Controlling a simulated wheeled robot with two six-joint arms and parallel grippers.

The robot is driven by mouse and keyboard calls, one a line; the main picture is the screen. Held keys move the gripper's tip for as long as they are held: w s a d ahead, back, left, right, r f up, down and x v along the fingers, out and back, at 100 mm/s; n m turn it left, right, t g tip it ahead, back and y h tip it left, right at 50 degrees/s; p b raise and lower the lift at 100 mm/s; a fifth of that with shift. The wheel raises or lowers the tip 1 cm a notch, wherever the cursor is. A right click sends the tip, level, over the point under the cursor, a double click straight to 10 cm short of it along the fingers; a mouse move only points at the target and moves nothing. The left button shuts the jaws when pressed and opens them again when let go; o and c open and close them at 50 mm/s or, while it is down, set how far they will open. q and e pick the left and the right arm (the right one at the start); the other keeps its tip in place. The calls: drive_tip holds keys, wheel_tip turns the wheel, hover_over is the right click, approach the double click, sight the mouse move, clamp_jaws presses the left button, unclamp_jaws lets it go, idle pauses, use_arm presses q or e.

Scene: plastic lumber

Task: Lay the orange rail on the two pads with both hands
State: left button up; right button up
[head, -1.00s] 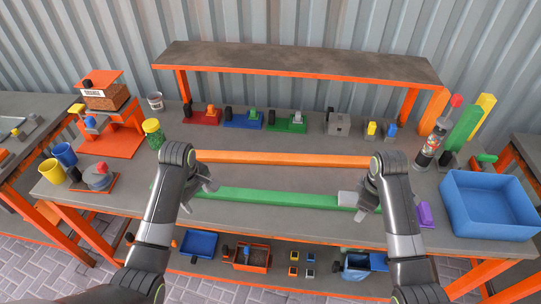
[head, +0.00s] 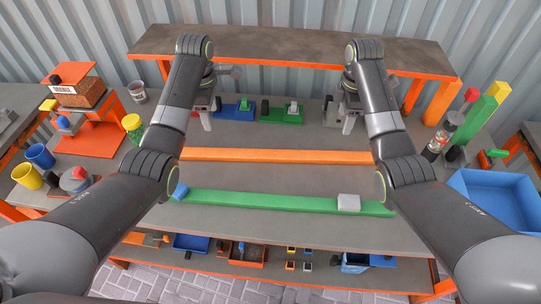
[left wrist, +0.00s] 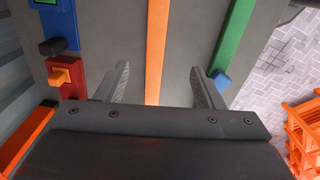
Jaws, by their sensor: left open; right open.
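The orange rail (head: 280,156) lies across the grey workbench, its ends hidden behind my arms. In front of it a long green bar (head: 270,201) bears a blue block (head: 180,192) at its left end and a light grey block (head: 348,202) near its right end; these look like the two pads, but I cannot be sure. My left gripper (head: 206,119) is open and empty, raised over the bench. In the left wrist view the rail (left wrist: 157,40) runs between its spread fingers (left wrist: 160,80), not gripped. My right gripper (head: 347,124) is open and empty, fingers down.
A raised shelf (head: 290,50) spans the back, with coloured fixtures, such as a green one (head: 281,114), in front of it. A blue bin (head: 497,200) stands at right, cups (head: 40,156) at left. The bench between rail and green bar is clear.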

use_arm(q)
hover_over(220, 152)
wheel_tip(220, 152, down, 5)
use_arm(e)
hover_over(333, 155)
wheel_tip(333, 155, down, 5)
use_arm(q)
wheel_tip(333, 155, down, 13)
drive_tip(key=shift+r, duration=0.2)
use_arm(e)
wheel_tip(333, 155, down, 13)
drive_tip(key=shift+r, duration=0.2)
use_arm(q)
drive_tip(key=shift+s, duration=0.1)
use_arm(e)
drive_tip(key=shift+s, duration=0.1)
use_arm(q)
clamp_jaws()
use_arm(e)
clamp_jaws()
use_arm(q)
drive_tip(key=shift+r, duration=0.1)
use_arm(e)
drive_tip(key=shift+r, duration=0.1)
